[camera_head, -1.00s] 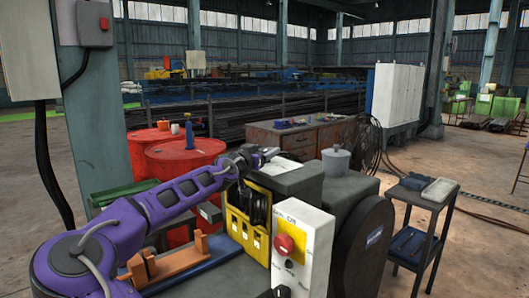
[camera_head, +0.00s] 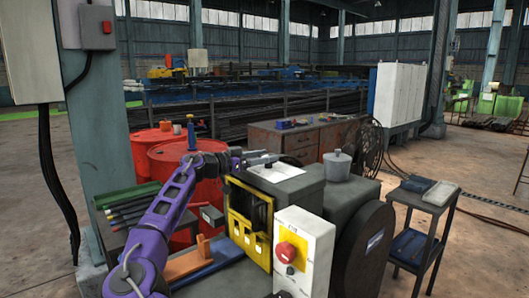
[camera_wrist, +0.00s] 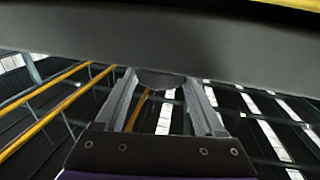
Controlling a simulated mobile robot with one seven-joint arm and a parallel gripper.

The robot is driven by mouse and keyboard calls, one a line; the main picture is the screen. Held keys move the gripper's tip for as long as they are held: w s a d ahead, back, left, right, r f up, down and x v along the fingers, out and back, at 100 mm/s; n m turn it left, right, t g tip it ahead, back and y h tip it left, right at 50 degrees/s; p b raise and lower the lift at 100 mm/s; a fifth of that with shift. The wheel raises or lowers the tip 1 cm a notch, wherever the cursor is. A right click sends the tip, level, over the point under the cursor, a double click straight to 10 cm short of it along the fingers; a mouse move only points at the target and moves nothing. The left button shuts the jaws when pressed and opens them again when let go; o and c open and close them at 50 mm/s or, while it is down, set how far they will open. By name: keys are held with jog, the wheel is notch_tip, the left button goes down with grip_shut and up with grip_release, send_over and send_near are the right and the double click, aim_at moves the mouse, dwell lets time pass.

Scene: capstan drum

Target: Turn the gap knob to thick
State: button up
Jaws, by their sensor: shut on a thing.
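The machine (camera_head: 325,195) is a dark grey body with a pale label plate (camera_head: 276,170) on top and a yellow-framed opening at the front. My gripper (camera_head: 268,160) is at the far upper edge of this body, above the yellow frame. In the wrist view my two fingers (camera_wrist: 163,88) reach up to a grey band (camera_wrist: 160,48) and close on the sides of a dark round piece, which looks like the gap knob (camera_wrist: 160,79). The knob's pointer and any thick or thin marks cannot be seen. In the head view the knob is too small to make out.
A white control box (camera_head: 304,243) with a red button stands at the machine's front. A grey lidded pot (camera_head: 337,167) sits on the machine top. Red drums (camera_head: 170,160) and a rack of rods (camera_head: 125,208) are at the left. A dark side stand (camera_head: 425,215) is at the right.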

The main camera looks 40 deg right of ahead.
jog(key=shift+w+g, duration=0.1)
jog(key=shift+g, duration=0.3)
jog(key=o, duration=1.4)
jog(key=shift+c, duration=0.2)
jog(key=shift+a, duration=0.15)
jog(key=w+a, duration=0.2)
jog(key=a, duration=1.5)
jog(key=shift+w, duration=0.25)
jog(key=shift+r, duration=0.1)
